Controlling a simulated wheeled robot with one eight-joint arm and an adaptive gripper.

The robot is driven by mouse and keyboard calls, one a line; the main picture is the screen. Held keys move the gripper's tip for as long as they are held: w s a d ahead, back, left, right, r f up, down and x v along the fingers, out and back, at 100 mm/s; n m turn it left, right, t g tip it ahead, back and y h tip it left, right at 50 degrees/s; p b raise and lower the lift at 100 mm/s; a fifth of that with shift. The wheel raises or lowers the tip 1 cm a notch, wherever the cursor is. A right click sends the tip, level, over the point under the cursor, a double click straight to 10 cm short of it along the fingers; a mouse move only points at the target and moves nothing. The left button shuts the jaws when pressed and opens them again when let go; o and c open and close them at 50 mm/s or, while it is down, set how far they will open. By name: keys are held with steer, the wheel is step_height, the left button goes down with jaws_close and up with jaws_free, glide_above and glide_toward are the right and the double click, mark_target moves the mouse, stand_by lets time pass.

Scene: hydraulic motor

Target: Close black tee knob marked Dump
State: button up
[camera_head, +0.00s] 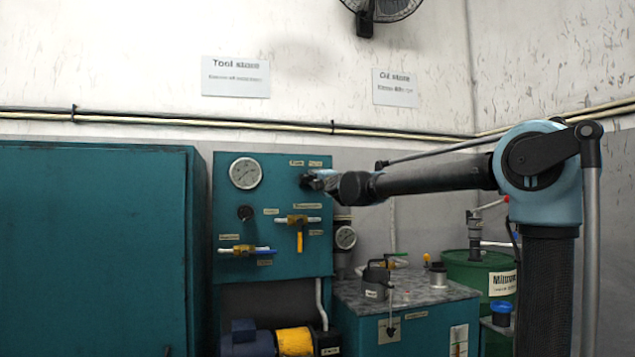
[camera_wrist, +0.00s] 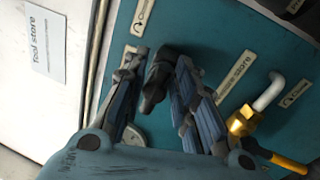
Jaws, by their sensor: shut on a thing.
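A black tee knob (camera_wrist: 155,92) sits between my fingers in the wrist view, against the teal panel (camera_head: 265,262). My gripper (camera_wrist: 160,68) is shut on it, one finger on each side. In the head view my gripper (camera_head: 312,181) is at the panel's upper right and hides the knob. A label with a turn arrow (camera_wrist: 143,17) is beside the knob in the wrist view; I cannot read a Dump marking. Another round black knob (camera_head: 245,213) is lower left on the panel.
A pressure gauge (camera_head: 245,173) is left of my gripper. A yellow-handled valve (camera_head: 299,232) and a blue-handled valve (camera_head: 246,250) are below. A teal cabinet (camera_head: 95,250) stands left, and a bench tank (camera_head: 405,298) and green drum (camera_head: 488,272) right.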

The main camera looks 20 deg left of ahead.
steer(key=shift+f+m, duration=0.25)
steer(key=shift+m, duration=0.75)
steer(key=shift+h, duration=0.3)
steer(key=o, duration=1)
steer(key=shift+w+f, duration=0.1)
steer(key=shift+w, duration=0.05)
steer(key=shift+o, duration=0.2)
steer(key=v, duration=1.2)
steer(key=shift+f, duration=0.15)
